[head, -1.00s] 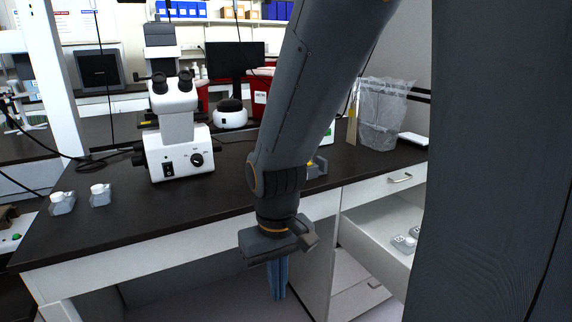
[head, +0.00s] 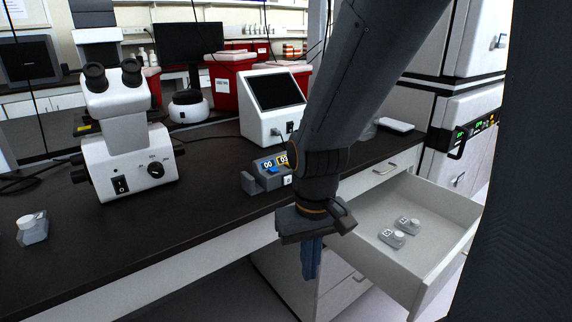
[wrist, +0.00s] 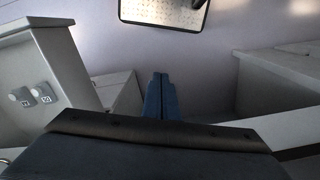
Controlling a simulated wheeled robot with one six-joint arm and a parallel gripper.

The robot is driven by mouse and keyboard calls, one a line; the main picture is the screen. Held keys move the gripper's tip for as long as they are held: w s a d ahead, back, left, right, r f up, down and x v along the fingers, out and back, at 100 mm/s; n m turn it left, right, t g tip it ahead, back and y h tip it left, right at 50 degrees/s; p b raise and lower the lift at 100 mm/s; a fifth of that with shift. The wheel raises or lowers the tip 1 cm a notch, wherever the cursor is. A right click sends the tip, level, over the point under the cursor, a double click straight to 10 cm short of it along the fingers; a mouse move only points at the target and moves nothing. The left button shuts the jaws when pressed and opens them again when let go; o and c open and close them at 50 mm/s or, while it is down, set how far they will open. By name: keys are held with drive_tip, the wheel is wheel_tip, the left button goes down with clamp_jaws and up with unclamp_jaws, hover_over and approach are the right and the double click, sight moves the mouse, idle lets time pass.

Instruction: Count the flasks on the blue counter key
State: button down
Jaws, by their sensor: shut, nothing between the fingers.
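The counter (head: 268,175) sits on the dark bench, with a blue side reading 00 and a yellow side that seems to read 03, partly beside my arm. One flask (head: 32,230) stands on the bench at the far left. Two more flasks (head: 391,238) (head: 408,225) lie in the open drawer (head: 440,262); they also show at the left of the wrist view (wrist: 30,95). My gripper (head: 311,262) hangs in front of the bench edge, below and right of the counter, pointing down. Its blue fingers (wrist: 161,97) are together and empty.
A white microscope (head: 125,140) stands on the bench at left. A white box with a dark screen (head: 272,105) is behind the counter. An incubator (head: 465,130) stands at right. The bench front between the left flask and the counter is clear.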

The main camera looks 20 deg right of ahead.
drive_tip(key=shift+a, duration=0.1)
drive_tip(key=w+a+r+m+t+y+p, duration=0.3)
drive_tip(key=w+a+r+m+y+p, duration=0.1)
drive_tip(key=w+r+m+p, duration=0.6)
drive_tip(key=w+d+r+m+t+p, duration=0.2)
drive_tip(key=w+r+m+p, duration=0.1)
drive_tip(key=w+r+m, duration=0.2)
drive_tip(key=w+d+r+m+t+p, duration=0.3)
drive_tip(key=w+r+m, duration=0.3)
drive_tip(key=w+r, duration=0.2)
drive_tip(key=shift+w+y, duration=0.3)
drive_tip(key=shift+w, duration=0.2)
drive_tip(key=shift+f, duration=0.15)
drive_tip(key=b, duration=0.6)
hover_over(273, 169)
drive_tip(key=f, duration=0.7)
drive_tip(key=shift+s+d, duration=0.3)
drive_tip(key=shift+d, duration=0.1)
drive_tip(key=shift+f+b, duration=0.85)
drive_tip(key=shift+b, duration=0.1)
drive_tip(key=shift+f, duration=0.2)
